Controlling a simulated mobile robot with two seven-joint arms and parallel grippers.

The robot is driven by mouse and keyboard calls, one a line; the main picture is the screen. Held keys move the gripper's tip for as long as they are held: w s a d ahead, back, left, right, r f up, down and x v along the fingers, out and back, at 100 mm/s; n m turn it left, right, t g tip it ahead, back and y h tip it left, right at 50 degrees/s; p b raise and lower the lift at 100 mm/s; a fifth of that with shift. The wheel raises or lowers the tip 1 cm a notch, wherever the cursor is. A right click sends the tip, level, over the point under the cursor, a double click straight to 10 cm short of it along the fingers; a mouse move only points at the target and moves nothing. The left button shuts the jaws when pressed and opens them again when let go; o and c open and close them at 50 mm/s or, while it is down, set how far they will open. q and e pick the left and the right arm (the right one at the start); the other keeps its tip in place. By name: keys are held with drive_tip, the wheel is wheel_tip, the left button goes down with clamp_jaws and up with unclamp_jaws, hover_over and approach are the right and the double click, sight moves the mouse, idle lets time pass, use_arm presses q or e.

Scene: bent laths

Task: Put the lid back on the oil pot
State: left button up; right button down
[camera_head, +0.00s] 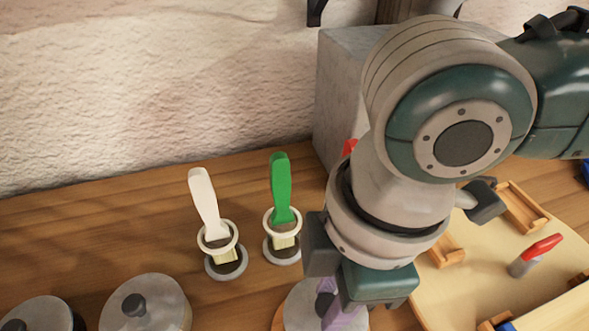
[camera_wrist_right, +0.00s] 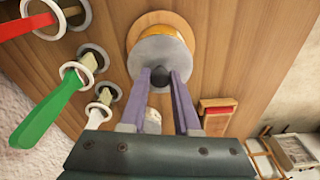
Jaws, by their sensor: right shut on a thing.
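The lid is a grey disc with a dark knob; it shows in the right wrist view (camera_wrist_right: 160,54) and at the bottom of the head view (camera_head: 299,306). My right gripper (camera_wrist_right: 167,76) is shut on the lid's knob, with its purple fingers on either side. The oil pot (camera_wrist_right: 160,31) shows as an orange-brown rim beyond the lid, which covers most of it and looks slightly off-centre. I cannot tell whether the lid touches the pot. In the head view my right arm hides part of the gripper. My left gripper is not in view.
A white brush (camera_head: 206,205) and a green brush (camera_head: 281,190) stand in ringed holders left of my right gripper. Two grey lidded pots (camera_head: 160,300) (camera_head: 40,317) stand farther left. A pale board (camera_head: 470,285) with wooden blocks and a red-handled tool (camera_head: 538,248) lies at right.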

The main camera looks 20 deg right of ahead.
drive_tip(key=shift+f+p, duration=0.15)
drive_tip(key=shift+p, duration=0.45)
idle(0.9)
idle(0.3)
drive_tip(key=shift+c, duration=0.4)
unclamp_jaws()
idle(0.3)
wheel_tip(320, 180, up, 7)
drive_tip(key=p, duration=0.8)
idle(0.3)
clamp_jaws()
idle(0.7)
